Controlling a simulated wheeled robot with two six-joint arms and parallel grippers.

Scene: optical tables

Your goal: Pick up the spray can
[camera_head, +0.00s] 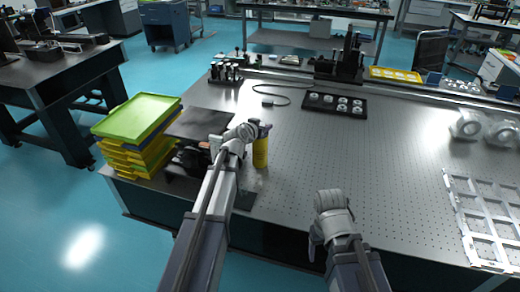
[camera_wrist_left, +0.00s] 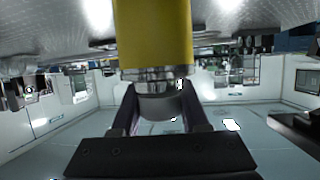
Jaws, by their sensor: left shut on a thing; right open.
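The spray can (camera_head: 260,152) is yellow and stands upright near the front left part of the optical table. My left gripper (camera_head: 256,130) is shut on its upper end. In the left wrist view the yellow can body (camera_wrist_left: 153,35) fills the top middle, and the two fingers of my left gripper (camera_wrist_left: 160,105) flank its grey neck and cap. I cannot tell whether the can's base touches the table. My right gripper (camera_head: 314,245) is at the table's front edge, apart from the can; its fingers are hard to make out in the head view.
Stacked yellow and green trays (camera_head: 135,118) stand left of the can, beside a dark flat panel (camera_head: 200,124). A black tray with round white parts (camera_head: 335,104) lies behind and right. A white frame (camera_head: 483,215) lies at the right. The table's middle is clear.

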